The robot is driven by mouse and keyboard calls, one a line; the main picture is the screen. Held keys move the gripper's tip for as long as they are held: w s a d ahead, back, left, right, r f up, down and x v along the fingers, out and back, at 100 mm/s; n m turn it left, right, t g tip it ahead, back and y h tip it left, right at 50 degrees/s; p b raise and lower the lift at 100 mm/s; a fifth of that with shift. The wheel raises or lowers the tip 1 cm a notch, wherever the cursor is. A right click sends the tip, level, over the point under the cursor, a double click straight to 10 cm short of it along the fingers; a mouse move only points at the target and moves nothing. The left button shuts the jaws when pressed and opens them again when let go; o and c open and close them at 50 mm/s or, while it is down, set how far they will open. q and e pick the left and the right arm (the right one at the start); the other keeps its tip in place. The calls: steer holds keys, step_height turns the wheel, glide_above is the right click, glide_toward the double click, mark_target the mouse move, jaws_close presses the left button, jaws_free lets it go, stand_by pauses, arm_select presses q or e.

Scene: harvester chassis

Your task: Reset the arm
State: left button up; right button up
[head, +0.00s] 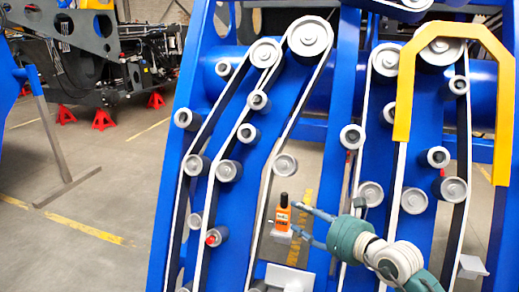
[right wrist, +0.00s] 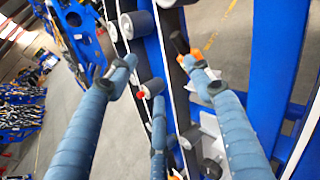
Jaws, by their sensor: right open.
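In the right wrist view the fingers (right wrist: 157,72) are spread wide, and the orange bottle (right wrist: 201,82) shows partly hidden behind the right finger. My left gripper is not in view.
The blue chassis (head: 340,120) carries several grey rollers and belts around the bottle. A yellow arch-shaped bar (head: 403,95) stands at the right. A grey post on a flat foot (head: 67,188) and red stands (head: 103,119) are at the left. Floor between them is clear.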

steer(key=s+a+r+m+t+y, duration=0.35)
steer(key=s+r+m+t, duration=0.2)
steer(key=r+m, duration=0.4)
steer(key=s+d+m+t+h, duration=0.3)
steer(key=s+d+m+h, duration=0.1)
steer(key=d+m+h, duration=1.05)
steer(key=s+d+f+m+g, duration=0.1)
steer(key=s+f+m+g, duration=0.5)
steer(key=f, duration=0.6)
steer(key=s+d+f+m+g, duration=0.1)
steer(key=s+f+m+g, duration=0.5)
steer(key=f, duration=0.5)
steer(key=s+a+f+m+g+y, duration=0.1)
steer(key=s+a+f+g+y, duration=0.15)
steer(key=s+a+f, duration=0.45)
steer(key=s+a+f+m+g+y, duration=0.15)
steer(key=s+a+f+g, duration=0.3)
steer(key=s, duration=0.45)
steer(key=s+d+f, duration=0.1)
steer(key=s+f, duration=0.2)
steer(key=f, duration=2.5)
steer(key=s+d+f+g, duration=0.2)
steer(key=s+d+f, duration=0.1)
steer(key=s+f, duration=1)
steer(key=s, duration=0.3)
steer(key=shift+s+f+n, duration=0.25)
steer(key=shift+f+n, duration=0.1)
steer(key=shift+f, duration=0.05)
